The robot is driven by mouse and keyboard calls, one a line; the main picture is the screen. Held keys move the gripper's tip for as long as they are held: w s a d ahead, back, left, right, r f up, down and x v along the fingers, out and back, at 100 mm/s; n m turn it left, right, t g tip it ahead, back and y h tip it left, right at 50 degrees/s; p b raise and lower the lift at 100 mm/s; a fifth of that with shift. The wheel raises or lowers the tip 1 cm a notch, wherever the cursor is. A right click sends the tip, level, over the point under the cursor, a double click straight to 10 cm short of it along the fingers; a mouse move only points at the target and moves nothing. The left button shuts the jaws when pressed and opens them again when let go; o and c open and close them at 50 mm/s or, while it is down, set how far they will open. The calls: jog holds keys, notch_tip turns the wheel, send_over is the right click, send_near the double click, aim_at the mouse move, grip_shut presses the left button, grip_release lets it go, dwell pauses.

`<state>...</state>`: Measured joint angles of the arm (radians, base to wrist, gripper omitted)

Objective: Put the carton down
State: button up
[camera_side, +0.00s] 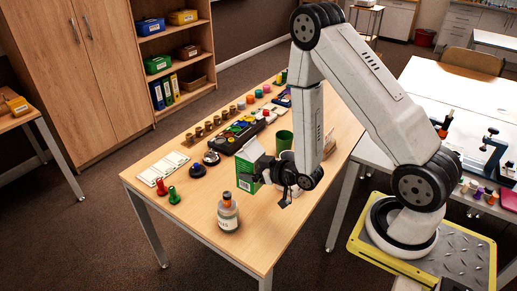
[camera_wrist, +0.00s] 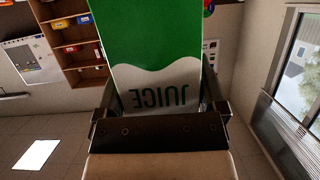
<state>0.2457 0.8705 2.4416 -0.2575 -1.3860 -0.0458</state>
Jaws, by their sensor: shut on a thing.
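The carton (camera_side: 246,172) is a green and white box with a peaked top, upright over the near part of the wooden table (camera_side: 275,225). My gripper (camera_side: 268,175) comes from the right and is shut on it. In the wrist view the carton (camera_wrist: 155,40) fills the middle, with the word JUICE upside down on its white part. Dark fingers of my gripper (camera_wrist: 157,100) press its two sides. Whether the carton's base touches the table I cannot tell.
A bottle (camera_side: 228,213) stands in front of the carton. A green cup (camera_side: 284,141) stands behind. Bare table lies right of the bottle.

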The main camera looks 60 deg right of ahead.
jog(key=w+a+r, duration=0.5)
jog(key=w+r, duration=0.3)
jog(key=r, duration=0.1)
jog(key=shift+w+r, duration=0.25)
jog(key=shift+r, duration=0.15)
jog(key=w+d+f+m+g+h, duration=0.2)
jog(key=d+f+m+g+h, duration=0.1)
jog(key=d+m+h, duration=0.75)
jog(key=s+d+f+m+g+h, duration=0.3)
jog(key=s+d+f+m+g, duration=0.3)
jog(key=s+d+g, duration=0.3)
jog(key=shift+d+m+g+h, duration=0.15)
jog(key=shift+m+g+h, duration=0.2)
jog(key=shift+m+g, duration=0.6)
jog(key=shift+f, duration=0.15)
